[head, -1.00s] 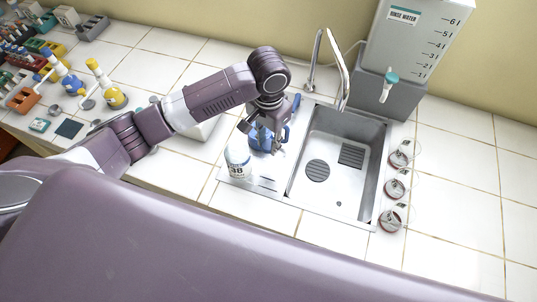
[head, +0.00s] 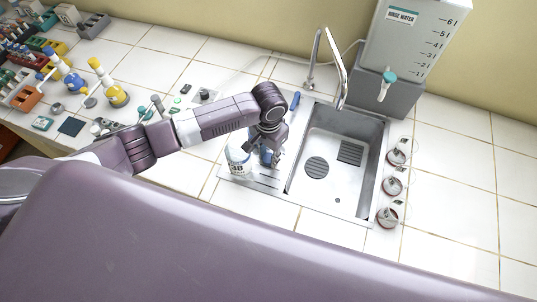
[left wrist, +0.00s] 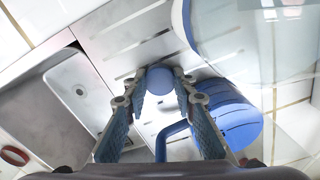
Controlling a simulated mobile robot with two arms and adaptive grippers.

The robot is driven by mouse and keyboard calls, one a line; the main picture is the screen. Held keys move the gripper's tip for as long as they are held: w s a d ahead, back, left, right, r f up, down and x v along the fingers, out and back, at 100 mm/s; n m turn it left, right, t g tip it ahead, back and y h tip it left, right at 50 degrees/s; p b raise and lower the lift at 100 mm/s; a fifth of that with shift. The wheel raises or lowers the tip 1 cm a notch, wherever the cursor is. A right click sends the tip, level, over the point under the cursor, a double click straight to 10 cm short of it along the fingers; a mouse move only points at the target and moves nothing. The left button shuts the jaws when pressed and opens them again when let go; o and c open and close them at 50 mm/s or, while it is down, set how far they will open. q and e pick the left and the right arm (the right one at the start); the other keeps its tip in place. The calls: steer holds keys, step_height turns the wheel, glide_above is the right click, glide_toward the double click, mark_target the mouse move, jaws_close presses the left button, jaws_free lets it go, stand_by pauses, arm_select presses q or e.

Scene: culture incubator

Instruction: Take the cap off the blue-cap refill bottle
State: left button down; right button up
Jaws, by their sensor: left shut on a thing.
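My left gripper (head: 274,158) is low over the drainboard, just right of a white bottle labelled 38 (head: 236,162). In the left wrist view, the left gripper (left wrist: 161,88) is shut on a small round blue cap (left wrist: 160,78), with slotted steel behind it. I cannot tell whether the cap touches the steel. A large pale, see-through body with a blue edge (left wrist: 245,40), apparently the bottle, fills the upper right there. A blue mug-like vessel with a handle (left wrist: 230,120) is beside the right finger. My right gripper is not in view.
The sink basin (head: 330,185) is right of the gripper, with a curved tap (head: 338,65) behind it. A rinse-water tank (head: 415,40) stands at back right. Racks and yellow-topped bottles (head: 113,92) stand at left.

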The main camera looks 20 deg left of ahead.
mark_target(269, 158)
arm_select(q)
steer(key=shift+s+f, duration=0.1)
steer(key=shift+f, duration=0.15)
steer(key=shift+s+f, duration=0.3)
steer(key=c, duration=1.6)
jaws_free()
steer(key=shift+f, duration=0.15)
steer(key=shift+w+f, duration=0.1)
steer(key=shift+w, duration=0.05)
steer(key=shift+w+r, duration=0.1)
steer(key=shift+r, duration=0.5)
step_height(269, 158, up, 13)
steer(key=b, duration=0.3)
steer(key=shift+w+f, duration=0.15)
steer(key=shift+f, duration=0.05)
